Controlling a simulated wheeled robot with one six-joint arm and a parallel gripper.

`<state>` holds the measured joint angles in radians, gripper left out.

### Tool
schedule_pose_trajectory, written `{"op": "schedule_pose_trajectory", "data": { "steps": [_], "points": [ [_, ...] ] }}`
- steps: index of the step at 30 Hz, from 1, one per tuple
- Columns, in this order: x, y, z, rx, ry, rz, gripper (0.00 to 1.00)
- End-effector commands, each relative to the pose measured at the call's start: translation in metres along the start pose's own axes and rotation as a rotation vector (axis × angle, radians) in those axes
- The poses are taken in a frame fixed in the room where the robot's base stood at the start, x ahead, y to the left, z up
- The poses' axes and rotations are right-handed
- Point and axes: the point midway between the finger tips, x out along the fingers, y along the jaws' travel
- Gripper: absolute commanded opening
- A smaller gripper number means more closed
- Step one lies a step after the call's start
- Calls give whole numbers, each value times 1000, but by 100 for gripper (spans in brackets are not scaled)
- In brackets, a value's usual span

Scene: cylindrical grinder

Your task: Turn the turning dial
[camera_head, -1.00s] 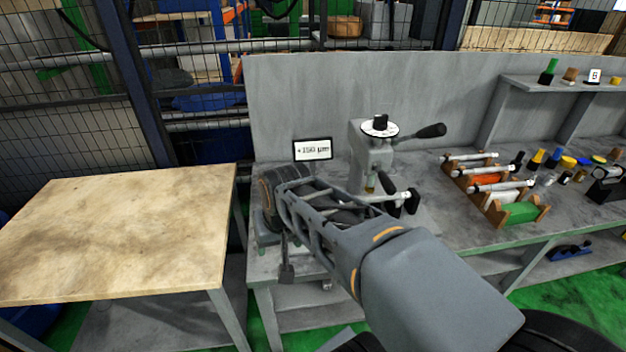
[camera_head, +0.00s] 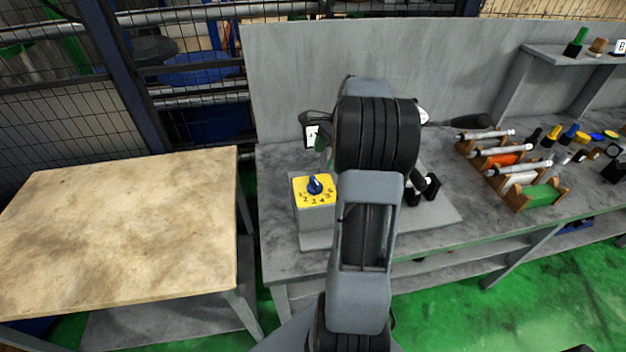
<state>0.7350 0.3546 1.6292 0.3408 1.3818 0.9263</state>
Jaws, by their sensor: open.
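The turning dial is a blue knob (camera_head: 315,185) on a yellow plate marked with several numbers, on top of a grey box (camera_head: 315,225) at the left end of the grey bench. The knob is uncovered. My arm rises just right of it and hides much of the bench behind. My gripper (camera_head: 317,130) shows only partly, as dark parts left of my arm's big black joint, in front of the small display. It is open and appears above and beyond the dial in the picture, apart from it. Its fingertips are hard to make out.
The small white display (camera_head: 311,136) is partly covered. A black-handled lever (camera_head: 470,124) and racks of cylindrical parts (camera_head: 515,175) stand right of my arm. A wooden-topped table (camera_head: 120,230) with a clear top stands left. A grey panel (camera_head: 290,70) closes the bench's back.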

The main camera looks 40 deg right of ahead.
Motion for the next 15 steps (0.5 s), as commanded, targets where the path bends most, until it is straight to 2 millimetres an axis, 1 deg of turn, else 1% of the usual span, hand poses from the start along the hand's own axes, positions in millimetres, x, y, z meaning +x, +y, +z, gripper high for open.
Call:
{"op": "schedule_pose_trajectory", "data": {
  "steps": [1, 6, 12, 15],
  "points": [
    [10, 1, 0, 1, -2, 3, 77],
    [44, 1, 0, 1, -2, 4, 77],
    [75, 1, 1, -3, 0, 4, 77],
    [86, 0, 1, -3, 0, 3, 77]
  ]
}}
